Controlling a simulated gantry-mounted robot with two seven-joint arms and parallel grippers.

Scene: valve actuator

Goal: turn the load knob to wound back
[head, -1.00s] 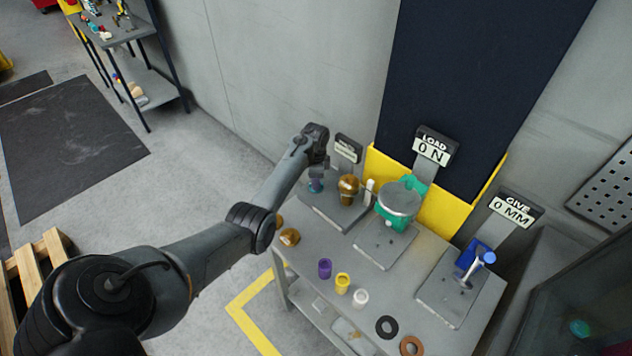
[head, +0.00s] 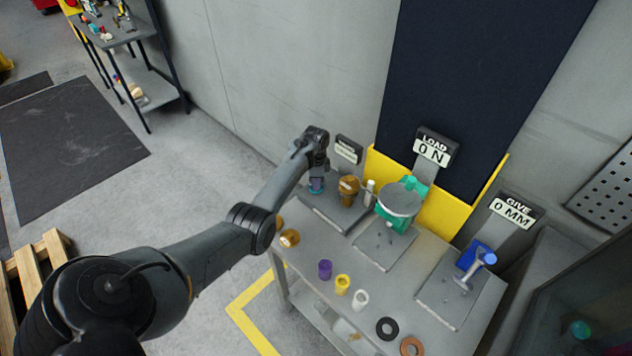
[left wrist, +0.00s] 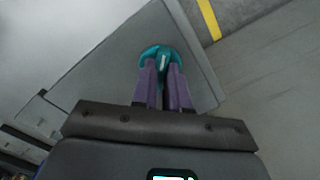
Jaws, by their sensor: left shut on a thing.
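A teal knob (left wrist: 158,52) sits on a grey plate and shows between my left gripper's purple-grey fingers in the left wrist view. It is partly hidden there by the fingers. In the head view the knob (head: 317,187) shows small at the bench's left end. My left gripper (head: 318,178) reaches down over it and is shut on it. A white pointer mark shows on the knob's top in the wrist view. A display (head: 431,147) behind the bench reads LOAD 0 N. My right gripper is not in view.
Right of the knob stand a brown-gold part (head: 348,190), a white cylinder (head: 369,192) and a green device with a round grey top (head: 400,200). A blue part (head: 474,256) stands further right, below a GIVE 0 MM display (head: 514,208). Several caps and rings lie along the front edge.

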